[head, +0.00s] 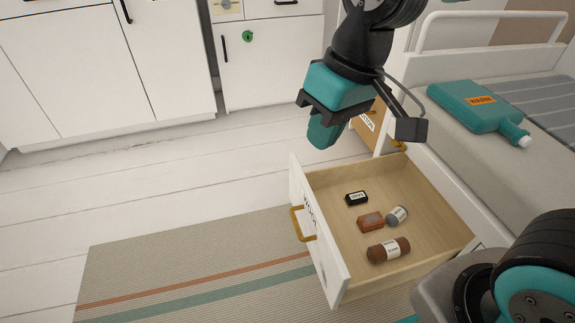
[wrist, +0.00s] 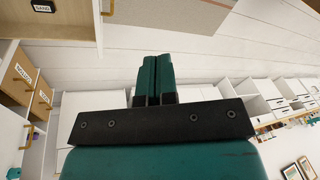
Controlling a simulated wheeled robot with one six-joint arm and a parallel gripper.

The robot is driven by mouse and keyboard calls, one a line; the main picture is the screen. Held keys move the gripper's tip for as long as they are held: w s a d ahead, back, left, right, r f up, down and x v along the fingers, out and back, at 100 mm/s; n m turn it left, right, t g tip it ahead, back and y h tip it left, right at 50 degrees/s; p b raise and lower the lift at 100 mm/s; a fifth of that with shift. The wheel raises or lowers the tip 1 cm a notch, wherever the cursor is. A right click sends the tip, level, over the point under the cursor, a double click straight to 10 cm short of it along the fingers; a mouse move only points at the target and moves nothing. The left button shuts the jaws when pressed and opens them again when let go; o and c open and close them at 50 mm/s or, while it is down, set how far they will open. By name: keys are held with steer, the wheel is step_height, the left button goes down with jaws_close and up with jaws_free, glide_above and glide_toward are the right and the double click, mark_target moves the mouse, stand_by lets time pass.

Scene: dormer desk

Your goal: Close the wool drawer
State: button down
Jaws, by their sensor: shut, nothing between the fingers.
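The wool drawer (head: 330,188) stands pulled out from under the bench, with pale wood inside. Its white front panel (head: 318,232) faces left, with a label and a brass handle (head: 303,223). The drawer holds a black box, a reddish-brown block, a grey can and a brown cylinder. My gripper (head: 322,132) is shut and empty, above the drawer's far end and apart from its handle. In the wrist view the two teal fingers (wrist: 153,80) are pressed together. A corner of the drawer with the black box (wrist: 43,6) shows at that view's upper left.
A wooden cotton drawer front (head: 367,124) is partly hidden behind my gripper. A teal bottle (head: 478,106) lies on the grey bench cushion at the right. A striped rug (head: 190,262) lies left of the drawer. White cabinets (head: 270,65) stand at the back, with clear floor before them.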

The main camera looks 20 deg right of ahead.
steer(key=w+a+f+m+t+h+b, duration=0.1)
steer(key=w+a+f+m+h, duration=0.1)
steer(key=w+f, duration=0.65)
steer(key=w+a+f+m+t+h+b, duration=0.15)
steer(key=w+f, duration=0.45)
steer(key=w, duration=0.6)
steer(key=m+t+h+b, duration=0.1)
steer(key=m+h+b, duration=0.3)
steer(key=b, duration=0.5)
glide_toward(294, 172)
steer(key=shift+n+h, duration=0.45)
steer(key=shift+h, duration=0.1)
steer(key=shift+a+f+x, duration=0.1)
steer(key=shift+a+x, duration=0.1)
steer(key=shift+x, duration=1.1)
steer(key=shift+a+f+x, duration=0.15)
steer(key=shift+a+x, duration=0.05)
steer(key=shift+x, duration=1.05)
